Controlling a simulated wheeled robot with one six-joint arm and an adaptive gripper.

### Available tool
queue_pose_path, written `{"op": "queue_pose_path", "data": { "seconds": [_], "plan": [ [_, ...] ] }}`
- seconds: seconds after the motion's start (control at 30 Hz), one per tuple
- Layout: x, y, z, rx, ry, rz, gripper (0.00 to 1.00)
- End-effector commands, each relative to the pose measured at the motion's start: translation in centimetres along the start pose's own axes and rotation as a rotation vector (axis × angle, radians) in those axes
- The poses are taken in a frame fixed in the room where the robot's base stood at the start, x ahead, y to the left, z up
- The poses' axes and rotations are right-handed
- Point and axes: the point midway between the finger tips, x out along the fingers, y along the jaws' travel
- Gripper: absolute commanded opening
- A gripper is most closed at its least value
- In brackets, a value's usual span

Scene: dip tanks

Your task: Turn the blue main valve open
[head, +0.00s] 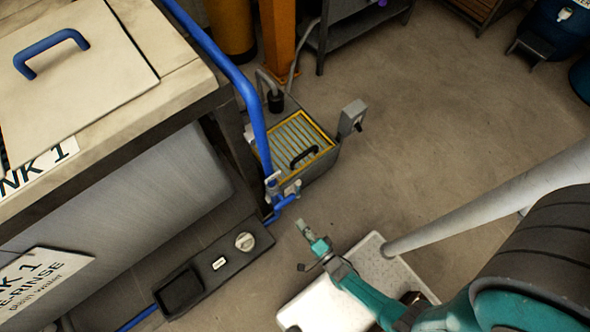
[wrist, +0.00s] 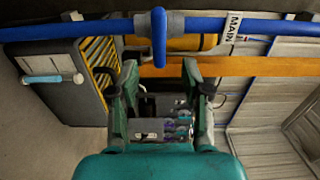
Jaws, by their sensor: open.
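The blue main valve (head: 286,201) sits low on the blue pipe (head: 247,98) beside the tank's corner. In the wrist view its blue lever handle (wrist: 159,40) stands across the horizontal blue pipe (wrist: 90,28). A white tag reading MAIN (wrist: 234,26) hangs on the pipe to the right of it. My gripper (head: 305,228) is open and empty, just to the right of and below the valve in the head view. In the wrist view my gripper's fingers (wrist: 161,72) are spread, with the handle's end appearing between their tips. I see no contact; the exact gap is unclear.
Tank 1 (head: 180,70), with a blue-handled lid (head: 90,75), fills the left. A control box (head: 215,264) is mounted low on its front. A grate-topped box (head: 325,150) stands behind the valve. Open floor (head: 420,130) lies to the right.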

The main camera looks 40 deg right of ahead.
Motion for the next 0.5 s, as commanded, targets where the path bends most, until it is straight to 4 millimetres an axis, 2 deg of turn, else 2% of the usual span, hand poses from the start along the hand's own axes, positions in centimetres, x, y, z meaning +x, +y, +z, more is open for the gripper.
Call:
{"op": "queue_pose_path", "data": {
  "seconds": [0.23,0.5],
  "plan": [
    [1.5,0.2,0.0,0.024,0.0,-0.005,0.48],
    [6.1,0.1,0.0,0.023,0.0,-0.006,0.48]
  ]
}}
